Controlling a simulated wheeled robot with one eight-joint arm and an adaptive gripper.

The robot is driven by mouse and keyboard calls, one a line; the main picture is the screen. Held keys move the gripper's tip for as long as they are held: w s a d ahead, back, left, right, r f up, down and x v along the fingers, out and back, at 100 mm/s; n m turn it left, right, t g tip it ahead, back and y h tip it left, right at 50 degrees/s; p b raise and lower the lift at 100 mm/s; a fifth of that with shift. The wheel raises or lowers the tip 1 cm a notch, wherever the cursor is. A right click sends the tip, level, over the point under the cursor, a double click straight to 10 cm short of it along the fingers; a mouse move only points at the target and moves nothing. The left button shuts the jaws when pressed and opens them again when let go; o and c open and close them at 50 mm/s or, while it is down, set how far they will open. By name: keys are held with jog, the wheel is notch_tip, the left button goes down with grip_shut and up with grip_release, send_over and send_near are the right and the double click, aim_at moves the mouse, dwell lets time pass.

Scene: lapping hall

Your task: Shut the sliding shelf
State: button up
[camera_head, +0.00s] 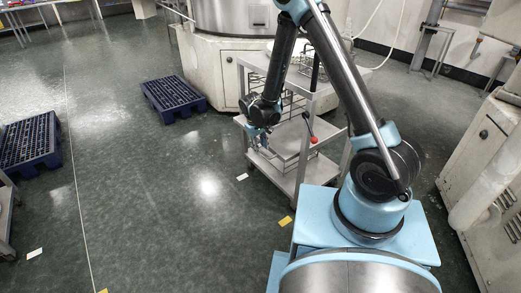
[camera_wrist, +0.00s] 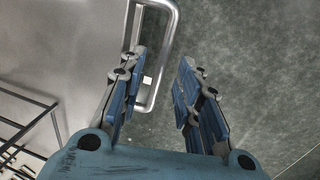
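My gripper (camera_head: 256,134) hangs at the left side of the metal shelf cart in the head view. In the wrist view its two blue-padded fingers (camera_wrist: 158,90) are apart with nothing clamped. A bent metal tube handle (camera_wrist: 170,60) shows in the gap between the fingers, nearer the left one. I cannot tell whether it touches them. The grey flat sheet of the sliding shelf (camera_wrist: 75,40) lies left of the handle. In the head view my arm hides much of the cart, and how far the shelf is out is unclear.
A red-knobbed lever (camera_head: 313,139) stands on the cart's near side. A blue pallet (camera_head: 173,97) lies left of the cart, another (camera_head: 30,143) at the far left. A large machine (camera_head: 222,60) stands behind, a cream cabinet (camera_head: 487,170) at right.

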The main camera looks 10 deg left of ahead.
jog(key=shift+w+d+f, duration=0.1)
jog(key=shift+w+f, duration=0.05)
jog(key=shift+f, duration=0.7)
jog(key=shift+c, duration=0.2)
grip_shut()
